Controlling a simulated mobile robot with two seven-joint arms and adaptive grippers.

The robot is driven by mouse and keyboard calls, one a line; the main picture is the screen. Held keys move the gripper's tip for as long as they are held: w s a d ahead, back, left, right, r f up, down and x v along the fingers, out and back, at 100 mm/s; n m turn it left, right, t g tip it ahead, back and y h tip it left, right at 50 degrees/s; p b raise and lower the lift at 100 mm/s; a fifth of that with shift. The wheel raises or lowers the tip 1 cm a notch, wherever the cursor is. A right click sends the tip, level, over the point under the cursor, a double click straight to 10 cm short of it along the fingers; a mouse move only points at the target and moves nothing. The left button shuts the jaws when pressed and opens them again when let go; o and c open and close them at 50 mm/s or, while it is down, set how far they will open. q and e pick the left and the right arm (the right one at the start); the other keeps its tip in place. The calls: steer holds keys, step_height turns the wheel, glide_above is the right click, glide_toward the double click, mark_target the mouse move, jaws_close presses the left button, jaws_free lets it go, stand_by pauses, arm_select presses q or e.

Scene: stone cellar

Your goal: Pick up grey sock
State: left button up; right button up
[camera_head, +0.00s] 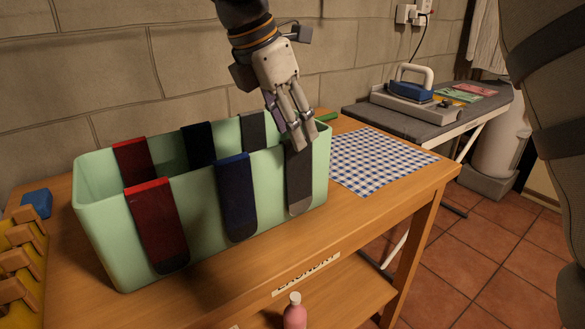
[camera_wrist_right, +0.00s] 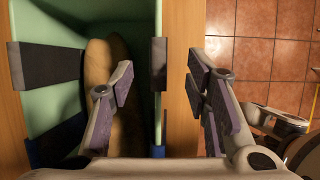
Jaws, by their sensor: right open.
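A dark grey sock with a lighter toe (camera_head: 299,185) hangs over the front rim of the green tub (camera_head: 275,212), near its right end. A second dark grey sock (camera_head: 253,131) hangs over the back rim. My right gripper (camera_head: 300,142) is open at the front sock's top and points down. In the wrist view this sock (camera_wrist_right: 158,62) shows as a narrow strip between the spread fingers of the gripper (camera_wrist_right: 160,82), one finger inside the tub and one outside. The back sock (camera_wrist_right: 45,66) is at the left. My left gripper is not in view.
Red socks (camera_head: 157,220) and blue socks (camera_head: 236,195) hang further left on both rims. A checkered cloth (camera_head: 378,160) lies right of the tub on the wooden table (camera_head: 425,178). An iron (camera_head: 408,95) stands on an ironing board behind. A pink bottle (camera_head: 294,312) is below.

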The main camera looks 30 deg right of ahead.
mark_target(302, 154)
steer(key=x, duration=0.7)
steer(key=shift+w, duration=0.1)
jaws_close()
